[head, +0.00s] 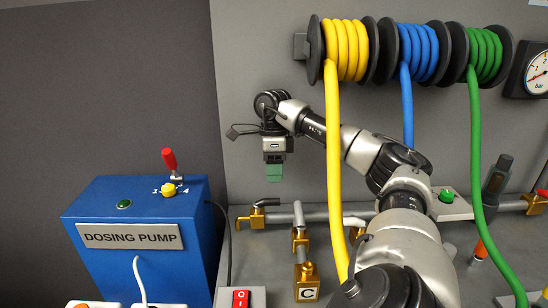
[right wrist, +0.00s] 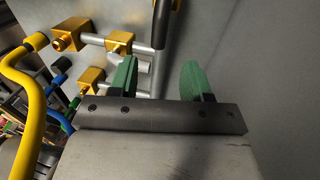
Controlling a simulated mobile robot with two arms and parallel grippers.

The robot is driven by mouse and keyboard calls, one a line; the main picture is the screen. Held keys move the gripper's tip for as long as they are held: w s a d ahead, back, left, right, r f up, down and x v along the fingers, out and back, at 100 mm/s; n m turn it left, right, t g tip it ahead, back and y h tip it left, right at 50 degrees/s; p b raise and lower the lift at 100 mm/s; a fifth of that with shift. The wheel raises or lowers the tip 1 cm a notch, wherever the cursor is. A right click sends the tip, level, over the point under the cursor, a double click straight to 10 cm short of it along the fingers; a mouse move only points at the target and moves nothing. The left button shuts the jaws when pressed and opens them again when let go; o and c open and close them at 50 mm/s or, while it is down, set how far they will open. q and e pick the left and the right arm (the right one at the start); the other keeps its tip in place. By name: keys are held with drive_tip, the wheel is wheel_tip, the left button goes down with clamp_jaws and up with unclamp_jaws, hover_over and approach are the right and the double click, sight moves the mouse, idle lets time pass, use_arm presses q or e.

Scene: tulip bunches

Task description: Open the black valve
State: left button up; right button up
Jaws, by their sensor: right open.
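My right gripper (head: 275,172) hangs in front of the grey back panel, above the left end of the brass-fitted pipes, fingers down. The right wrist view shows its two green fingers (right wrist: 159,80) apart with nothing between them. A dark upright bar (right wrist: 161,24) stands beyond the fingers at the top of that view; I cannot tell whether it is the black valve. In the head view a dark grey handle-like piece (head: 497,176) stands at the right by the pipes; I cannot tell whether it is the valve either. My left gripper is not in view.
A blue dosing pump (head: 140,262) stands at the left. Brass fittings (head: 300,240) and grey pipes run below the gripper. Yellow (head: 335,180), blue (head: 408,110) and green (head: 476,140) hoses hang from reels; the yellow one crosses in front of my right arm.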

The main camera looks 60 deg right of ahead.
drive_tip(key=r, duration=0.2)
drive_tip(key=r+p, duration=0.1)
drive_tip(key=shift+w+d+r, duration=0.2)
drive_tip(key=shift+d+r, duration=0.1)
idle(0.4)
